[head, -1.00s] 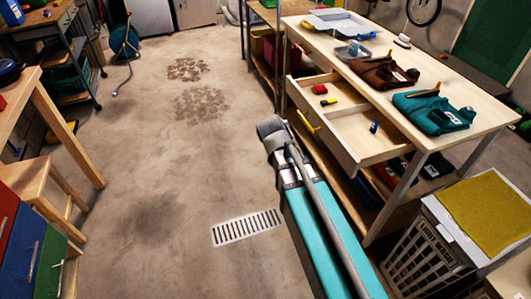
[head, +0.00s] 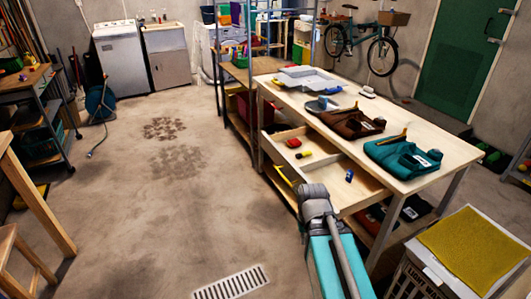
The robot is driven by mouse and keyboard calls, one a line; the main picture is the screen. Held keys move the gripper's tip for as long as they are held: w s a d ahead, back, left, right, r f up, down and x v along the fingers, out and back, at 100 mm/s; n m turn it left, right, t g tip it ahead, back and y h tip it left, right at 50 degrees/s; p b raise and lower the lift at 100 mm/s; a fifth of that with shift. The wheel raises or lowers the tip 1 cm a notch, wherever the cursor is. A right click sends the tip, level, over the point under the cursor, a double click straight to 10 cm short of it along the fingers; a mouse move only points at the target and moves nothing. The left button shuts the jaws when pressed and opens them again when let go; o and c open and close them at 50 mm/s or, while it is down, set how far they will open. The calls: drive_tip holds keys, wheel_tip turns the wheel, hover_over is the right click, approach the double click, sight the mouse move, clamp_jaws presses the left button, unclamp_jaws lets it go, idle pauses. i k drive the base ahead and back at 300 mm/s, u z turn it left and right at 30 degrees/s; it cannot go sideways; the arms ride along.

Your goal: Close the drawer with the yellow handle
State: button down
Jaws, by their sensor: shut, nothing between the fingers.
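The drawer (head: 345,207) under the light wood workbench is pulled out, its open top facing up. Its yellow handle (head: 283,176) is on the outer front, facing the aisle. Part of the drawer front is hidden behind my arm. My gripper is not visible.
The workbench (head: 440,150) holds a grey tray, a brown tool bag and a teal tool bag. A hamper (head: 415,275) with a yellow cloth stands at lower right. A floor grate (head: 232,284) lies left of my arm. The concrete floor (head: 150,210) left of the drawer is clear.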

sight(327, 165)
drive_tip(key=z, duration=0.65)
drive_tip(key=k, duration=0.85)
drive_tip(key=u, duration=0.3)
drive_tip(key=i, duration=0.5)
drive_tip(key=z, duration=0.05)
